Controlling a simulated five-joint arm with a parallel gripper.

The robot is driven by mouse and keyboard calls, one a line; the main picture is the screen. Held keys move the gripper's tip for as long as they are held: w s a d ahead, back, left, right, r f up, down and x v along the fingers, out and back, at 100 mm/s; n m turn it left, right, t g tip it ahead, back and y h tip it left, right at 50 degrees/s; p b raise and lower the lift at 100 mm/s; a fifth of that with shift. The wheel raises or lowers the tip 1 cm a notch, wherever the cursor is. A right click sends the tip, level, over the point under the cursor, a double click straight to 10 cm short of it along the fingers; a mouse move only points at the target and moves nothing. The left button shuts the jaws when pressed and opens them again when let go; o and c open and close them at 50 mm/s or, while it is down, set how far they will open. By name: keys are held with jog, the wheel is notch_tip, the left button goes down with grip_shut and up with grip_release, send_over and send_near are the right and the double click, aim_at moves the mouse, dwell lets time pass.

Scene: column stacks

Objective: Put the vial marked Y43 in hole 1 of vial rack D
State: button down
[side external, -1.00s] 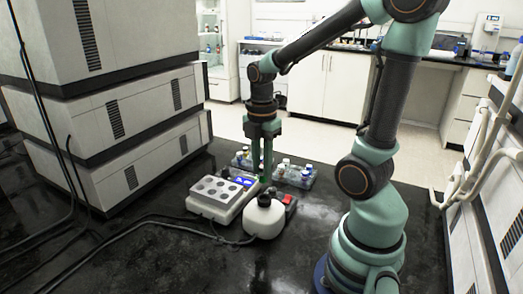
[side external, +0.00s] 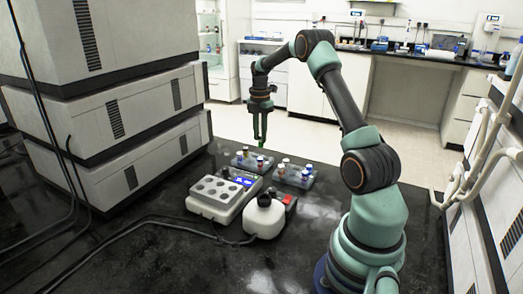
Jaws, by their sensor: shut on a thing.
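My gripper (side external: 260,142) is above and a little behind the left vial rack (side external: 240,163), pointing down. It is shut on a small vial, mostly hidden between the fingers; its marking cannot be read. The left rack holds a few vials with pale or dark caps. A second vial rack (side external: 298,183) stands to its right and holds several vials with white, blue and red caps. The rack letters, hole numbers and vial marks are too small to read, so I cannot tell which rack is D or which vial is Y43.
A grey block device (side external: 215,190) with round wells and a blue display stands in front of the racks. A white bottle with a black cap (side external: 264,220) and a small red-topped item (side external: 290,200) are beside it. Stacked instruments (side external: 140,160) rise at left. Cables cross the front bench.

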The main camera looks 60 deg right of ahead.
jog(key=shift+d+f, duration=0.55)
jog(key=shift+f, duration=0.45)
jog(key=shift+d+f, duration=0.55)
jog(key=shift+f, duration=0.45)
jog(key=shift+d+f, duration=0.55)
jog(key=shift+f, duration=0.45)
jog(key=shift+f, duration=1.1)
jog(key=shift+c, duration=1.6)
grip_release()
jog(key=shift+r, duration=0.15)
jog(key=shift+r, duration=2.85)
